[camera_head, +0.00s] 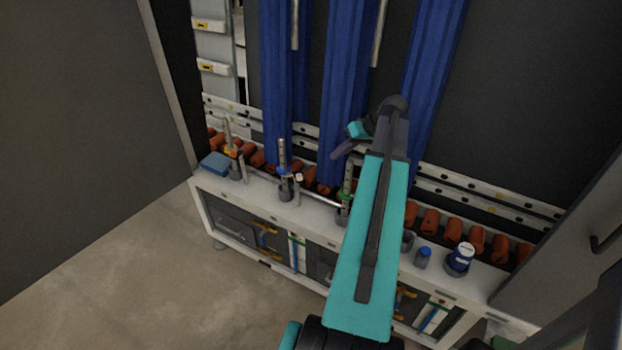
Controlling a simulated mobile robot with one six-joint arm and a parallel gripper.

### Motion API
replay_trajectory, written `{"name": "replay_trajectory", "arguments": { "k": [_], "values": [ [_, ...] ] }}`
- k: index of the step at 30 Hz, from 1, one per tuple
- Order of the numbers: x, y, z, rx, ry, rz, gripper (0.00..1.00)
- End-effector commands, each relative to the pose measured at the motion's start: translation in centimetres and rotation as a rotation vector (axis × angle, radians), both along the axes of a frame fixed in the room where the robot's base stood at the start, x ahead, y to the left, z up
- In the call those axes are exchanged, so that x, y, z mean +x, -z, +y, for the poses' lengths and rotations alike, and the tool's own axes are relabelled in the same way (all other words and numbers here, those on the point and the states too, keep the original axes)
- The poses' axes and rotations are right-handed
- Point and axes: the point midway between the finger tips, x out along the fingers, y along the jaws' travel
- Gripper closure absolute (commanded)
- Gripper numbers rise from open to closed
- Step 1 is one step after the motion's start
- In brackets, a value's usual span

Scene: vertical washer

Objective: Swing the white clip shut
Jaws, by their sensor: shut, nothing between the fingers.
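My arm reaches up from the bottom of the head view, across the washer's front. My gripper (341,151) shows small and dark at the end of the arm, in front of the middle blue column. It is shut and empty, pointing down and to the left. I cannot make out a white clip for certain. Two white latch-like parts with yellow labels, an upper one (208,25) and a lower one (213,68), sit on the left post, well apart from my gripper. My arm hides part of the bench and the right blue column.
Blue columns (345,90) stand behind a white bench (262,188). A grey panel (570,230) stands at right. The floor (150,270) at left is clear.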

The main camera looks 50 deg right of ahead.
Motion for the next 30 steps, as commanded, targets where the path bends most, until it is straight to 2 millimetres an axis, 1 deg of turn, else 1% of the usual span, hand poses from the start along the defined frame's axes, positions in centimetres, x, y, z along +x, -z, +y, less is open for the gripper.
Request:
{"name": "replay_trajectory", "arguments": {
  "k": [1, 3, 20, 26, 30],
  "values": [
    [0.0, 0.9, 0.0, 0.000, 0.000, 0.000, 1.00],
    [0.0, 1.2, 0.0, 0.000, 0.000, 0.000, 1.00],
    [0.0, 1.4, -0.1, 0.000, 0.002, 0.000, 1.00],
    [0.6, 2.1, 0.2, 0.000, 0.002, 0.000, 1.00],
    [1.3, 3.2, 0.6, 0.001, 0.002, 0.001, 1.00]
  ]
}}
